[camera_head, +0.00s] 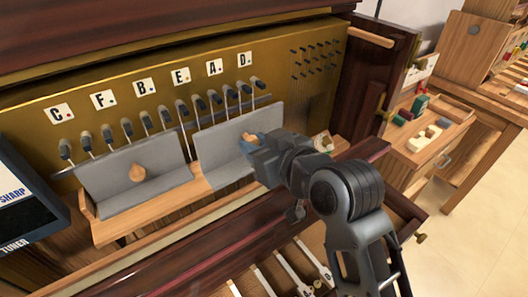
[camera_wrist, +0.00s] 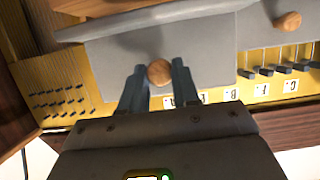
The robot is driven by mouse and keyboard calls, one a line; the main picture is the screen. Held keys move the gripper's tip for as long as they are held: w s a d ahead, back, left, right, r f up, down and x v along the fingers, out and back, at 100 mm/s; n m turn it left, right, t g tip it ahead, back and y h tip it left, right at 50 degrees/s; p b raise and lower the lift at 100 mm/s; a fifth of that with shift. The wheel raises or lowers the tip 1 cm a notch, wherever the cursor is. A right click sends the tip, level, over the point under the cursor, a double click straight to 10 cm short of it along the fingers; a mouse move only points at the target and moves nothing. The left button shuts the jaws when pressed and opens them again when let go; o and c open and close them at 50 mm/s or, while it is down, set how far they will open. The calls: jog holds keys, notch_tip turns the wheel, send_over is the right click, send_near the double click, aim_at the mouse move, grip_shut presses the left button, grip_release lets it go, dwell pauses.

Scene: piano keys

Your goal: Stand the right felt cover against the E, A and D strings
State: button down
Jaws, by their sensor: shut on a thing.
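The right felt cover (camera_head: 220,143) is a grey L-shaped piece with a wooden knob. In the head view its panel is upright, slightly leaning, in front of the strings under E, A and D; I cannot tell whether it touches them. Its foot is over the wooden ledge. In the wrist view the fingers (camera_wrist: 159,82) are shut on the knob (camera_wrist: 159,71), with the grey cover (camera_wrist: 212,55) behind. The E, A and D label cards (camera_head: 214,67) are above the pegs.
The left felt cover (camera_head: 108,182), with its own knob (camera_head: 138,173), stands on the wooden ledge (camera_head: 150,208) under C, F and B. A tuner box (camera_head: 32,205) is at the far left.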

jog(key=shift+b+x, duration=1.4)
jog(key=shift+x, duration=1.2)
jog(key=shift+f, duration=0.55)
jog(key=shift+f, duration=0.1)
jog(key=shift+w+a+b, duration=0.2)
jog(key=shift+w+a, duration=0.25)
jog(key=shift+w, duration=0.25)
jog(key=shift+w+a+b, duration=0.15)
jog(key=shift+w+a, duration=0.3)
jog(key=shift+w, duration=0.2)
jog(key=c, duration=0.7)
grip_release()
jog(key=shift+c, duration=0.2)
jog(key=shift+f+p+v, duration=0.2)
jog(key=shift+p+v, duration=0.85)
jog(key=shift+v, duration=0.95)
jog(key=shift+f+p+v, duration=0.2)
jog(key=shift+p+v, duration=0.85)
jog(key=shift+v, duration=0.95)
jog(key=shift+s+d, duration=0.1)
jog(key=shift+s, duration=0.1)
jog(key=shift+f, duration=0.1)
